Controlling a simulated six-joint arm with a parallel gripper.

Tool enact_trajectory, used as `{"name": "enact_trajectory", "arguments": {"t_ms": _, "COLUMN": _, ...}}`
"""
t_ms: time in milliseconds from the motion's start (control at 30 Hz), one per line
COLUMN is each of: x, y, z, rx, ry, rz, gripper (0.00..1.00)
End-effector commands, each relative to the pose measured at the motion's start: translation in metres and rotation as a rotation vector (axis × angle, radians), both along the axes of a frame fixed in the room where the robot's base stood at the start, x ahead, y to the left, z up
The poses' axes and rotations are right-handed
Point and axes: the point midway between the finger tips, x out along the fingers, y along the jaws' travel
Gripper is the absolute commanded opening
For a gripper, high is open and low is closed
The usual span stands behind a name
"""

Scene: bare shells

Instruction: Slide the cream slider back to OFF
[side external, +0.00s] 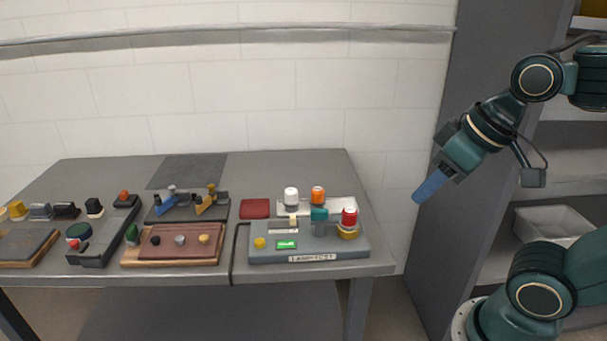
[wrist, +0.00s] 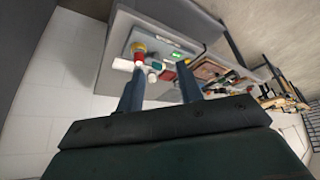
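The cream slider (side external: 293,221) is a small knob on the grey panel labelled "LAMP TEST" (side external: 377,246), at the right part of the table in the side view. It sits toward the right, far end of its pale slot plate; its OFF mark is too small to read. In the wrist view the panel (wrist: 146,35) shows beyond my fingers, but I cannot make out the slider. My gripper (side external: 416,198) is in the air to the right of the table, well apart from the panel. In the wrist view its two fingers (wrist: 160,66) are spread with nothing held between them.
Near the slider are a yellow button (side external: 259,243), a green display (side external: 286,244), a teal knob (side external: 319,214), a red button (side external: 349,217), and white (side external: 291,196) and orange (side external: 318,195) knobs. Other panels fill the left of the table. Shelves stand at right.

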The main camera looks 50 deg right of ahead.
Motion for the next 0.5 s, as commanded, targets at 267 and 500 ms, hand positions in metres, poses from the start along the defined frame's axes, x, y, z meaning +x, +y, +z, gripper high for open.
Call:
{"name": "enact_trajectory", "arguments": {"t_ms": 267, "x": 0.039, "y": -0.002, "z": 0.016, "rx": 0.038, "ry": 0.064, "rz": -0.087, "gripper": 0.36}}
{"name": "enact_trajectory", "arguments": {"t_ms": 500, "x": 0.086, "y": -0.004, "z": 0.025, "rx": 0.077, "ry": 0.13, "rz": -0.189, "gripper": 0.36}}
